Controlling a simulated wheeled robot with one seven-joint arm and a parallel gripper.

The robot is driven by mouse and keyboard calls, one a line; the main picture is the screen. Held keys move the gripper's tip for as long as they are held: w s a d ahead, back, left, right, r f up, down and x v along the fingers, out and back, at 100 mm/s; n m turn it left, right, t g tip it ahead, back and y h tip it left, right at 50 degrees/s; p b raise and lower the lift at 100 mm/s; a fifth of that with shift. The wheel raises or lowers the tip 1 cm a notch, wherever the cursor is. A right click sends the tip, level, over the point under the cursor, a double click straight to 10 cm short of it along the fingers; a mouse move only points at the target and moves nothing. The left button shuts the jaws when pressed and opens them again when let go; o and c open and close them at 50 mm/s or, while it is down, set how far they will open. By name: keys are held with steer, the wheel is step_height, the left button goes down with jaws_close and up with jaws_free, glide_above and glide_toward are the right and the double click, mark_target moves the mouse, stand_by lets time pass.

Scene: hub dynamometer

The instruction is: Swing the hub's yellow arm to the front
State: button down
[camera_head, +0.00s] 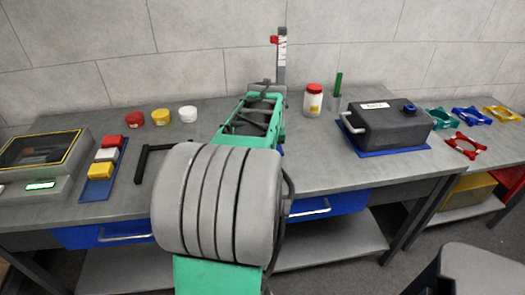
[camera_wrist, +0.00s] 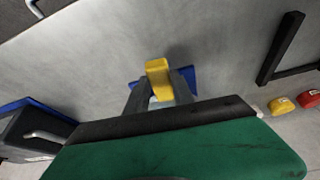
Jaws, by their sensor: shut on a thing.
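In the wrist view, a yellow piece (camera_wrist: 157,68), which looks like the hub's yellow arm, stands between the two dark grey fingers of my gripper (camera_wrist: 159,88). The gripper is shut on it. A blue part (camera_wrist: 191,79) shows just behind and beside the fingers. The rest of the hub is hidden by my gripper's green body. In the head view, my own arm covers the middle of the bench, so the hub, the yellow arm and the fingertips are hidden there. A grey post (camera_head: 282,60) with a red marker (camera_head: 274,39) rises behind my arm.
A dark box (camera_head: 388,123) on a blue mat stands to the right. A black angled bracket (camera_head: 142,165) lies left of my arm; it also shows in the wrist view (camera_wrist: 283,47). A jar (camera_head: 313,100) and small tubs (camera_head: 161,116) stand farther back.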

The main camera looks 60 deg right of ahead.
steer(key=c, duration=1.1)
jaws_free()
steer(key=shift+r, duration=0.1)
steer(key=v, duration=0.7)
steer(key=shift+s+a+r, duration=0.1)
steer(key=shift+s+r, duration=0.05)
steer(key=shift+r, duration=0.15)
